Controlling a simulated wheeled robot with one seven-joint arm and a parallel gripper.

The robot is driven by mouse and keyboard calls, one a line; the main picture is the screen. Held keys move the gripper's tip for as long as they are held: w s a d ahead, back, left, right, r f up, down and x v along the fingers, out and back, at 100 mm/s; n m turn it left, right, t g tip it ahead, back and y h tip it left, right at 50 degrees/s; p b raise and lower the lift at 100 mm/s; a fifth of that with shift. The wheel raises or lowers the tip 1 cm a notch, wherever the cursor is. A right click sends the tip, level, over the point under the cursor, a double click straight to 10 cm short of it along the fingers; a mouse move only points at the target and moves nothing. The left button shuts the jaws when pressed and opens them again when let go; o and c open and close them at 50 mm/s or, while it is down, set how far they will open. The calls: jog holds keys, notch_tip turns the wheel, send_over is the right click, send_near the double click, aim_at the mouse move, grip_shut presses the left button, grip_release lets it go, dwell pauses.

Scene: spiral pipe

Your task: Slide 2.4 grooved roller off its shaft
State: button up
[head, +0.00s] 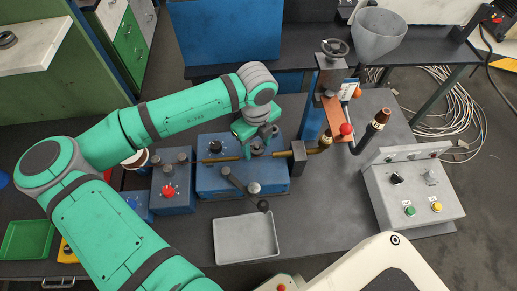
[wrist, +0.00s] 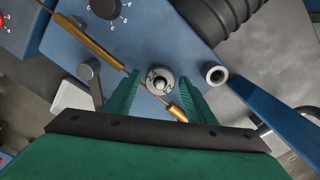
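The grooved roller (wrist: 160,79) is a small light-grey disc with dark markings on its face, seen nearly face-on in the wrist view. It sits around a shaft (wrist: 160,84) whose round end shows at its centre. The markings are too small to read surely. My gripper (wrist: 159,78) is open, with one green finger on each side of the roller and a small gap to each. In the head view my gripper (head: 258,141) points down over the blue machine (head: 225,184), and its fingers partly hide the roller.
A brass guide (wrist: 100,45) with thin wire and a second brass tip (wrist: 178,113) lie close to the roller. A grey ring-ended post (wrist: 215,75) stands to the right. An empty grey tray (head: 245,255) lies in front of the machine. A control box (head: 410,196) stands right.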

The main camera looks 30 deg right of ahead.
jog(key=c, duration=0.8)
jog(key=shift+r, duration=3.15)
